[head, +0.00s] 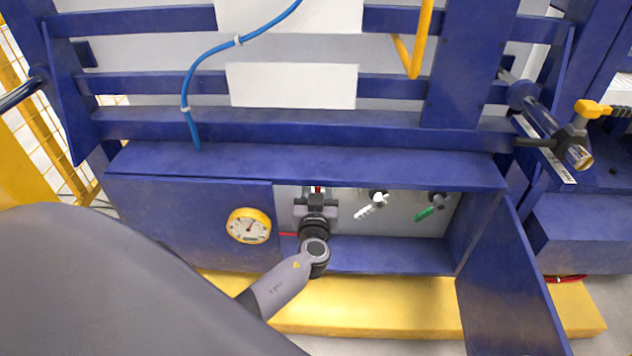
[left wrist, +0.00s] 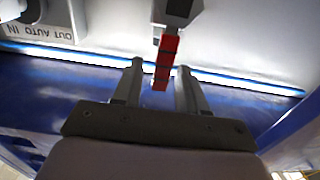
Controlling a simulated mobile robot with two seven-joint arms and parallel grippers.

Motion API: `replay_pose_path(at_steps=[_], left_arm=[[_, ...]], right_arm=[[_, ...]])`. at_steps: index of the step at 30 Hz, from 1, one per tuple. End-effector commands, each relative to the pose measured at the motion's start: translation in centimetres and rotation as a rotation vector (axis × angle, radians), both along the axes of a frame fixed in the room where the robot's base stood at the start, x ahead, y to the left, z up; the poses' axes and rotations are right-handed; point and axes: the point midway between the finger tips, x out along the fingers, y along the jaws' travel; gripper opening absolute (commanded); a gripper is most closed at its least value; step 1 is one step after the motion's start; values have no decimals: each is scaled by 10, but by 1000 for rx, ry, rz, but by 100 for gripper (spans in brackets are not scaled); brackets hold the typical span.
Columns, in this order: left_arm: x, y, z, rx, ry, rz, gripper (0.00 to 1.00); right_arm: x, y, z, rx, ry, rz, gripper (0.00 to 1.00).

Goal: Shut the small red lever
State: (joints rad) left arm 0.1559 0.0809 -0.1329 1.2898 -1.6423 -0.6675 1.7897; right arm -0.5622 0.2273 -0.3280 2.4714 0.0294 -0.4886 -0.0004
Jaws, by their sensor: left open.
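The small red lever (left wrist: 166,62) hangs from a dark valve body (left wrist: 177,12) in the left wrist view. It is a segmented red bar, and its free end points down between the fingers of my left gripper (left wrist: 160,68). My left gripper is open, with one finger on each side of the lever and a gap visible on both sides. In the head view my left gripper (head: 317,198) reaches into the open cabinet, and only a bit of red shows at its tip. My right gripper is in neither view.
A round yellow gauge (head: 249,226) sits left of my arm. A white lever (head: 371,206) and a green lever (head: 431,212) are to the right in the cabinet. The open blue door (head: 510,275) stands at the right. A thin red piece (head: 288,234) shows beside my wrist.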

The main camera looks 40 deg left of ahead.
Motion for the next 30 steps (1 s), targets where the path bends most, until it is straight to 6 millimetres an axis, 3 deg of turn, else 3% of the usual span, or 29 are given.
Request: replay_pose_path(at_steps=[11,15,23,30], left_arm=[[0,-1,0,0,0,0,42],[0,-1,0,0,0,0,0],[2,-1,0,6,2,0,0],[15,1,1,54,31,-1,0]], right_arm=[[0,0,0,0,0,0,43],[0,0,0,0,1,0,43],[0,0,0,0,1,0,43],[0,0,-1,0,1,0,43]])
